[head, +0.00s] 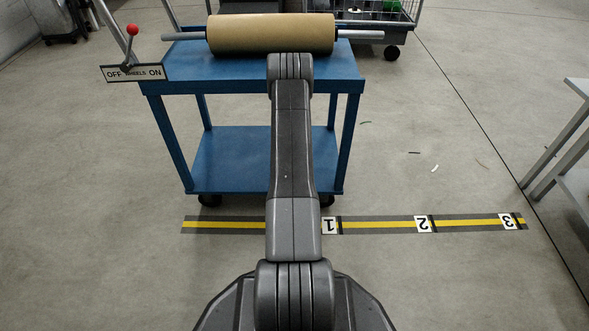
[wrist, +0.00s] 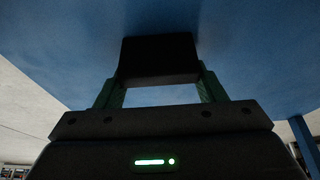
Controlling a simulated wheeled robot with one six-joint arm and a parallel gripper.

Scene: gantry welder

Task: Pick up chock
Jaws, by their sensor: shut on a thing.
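The chock (wrist: 158,58) is a dark, nearly black block in the wrist view. It sits between the green fingers of my gripper (wrist: 160,78), which are shut on its two sides. A broad blue surface (wrist: 60,40) lies right behind the chock; I cannot tell whether the chock touches it. In the head view my arm reaches over the blue cart (head: 180,75), and my own arm hides the gripper and the chock.
A brown roll (head: 270,33) on a metal bar lies across the cart top. A lever with a red knob (head: 132,30) and an OFF/ON wheels sign (head: 148,72) are at the cart's left. A numbered yellow floor strip (head: 380,224) runs in front. A grey table (head: 575,150) stands right.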

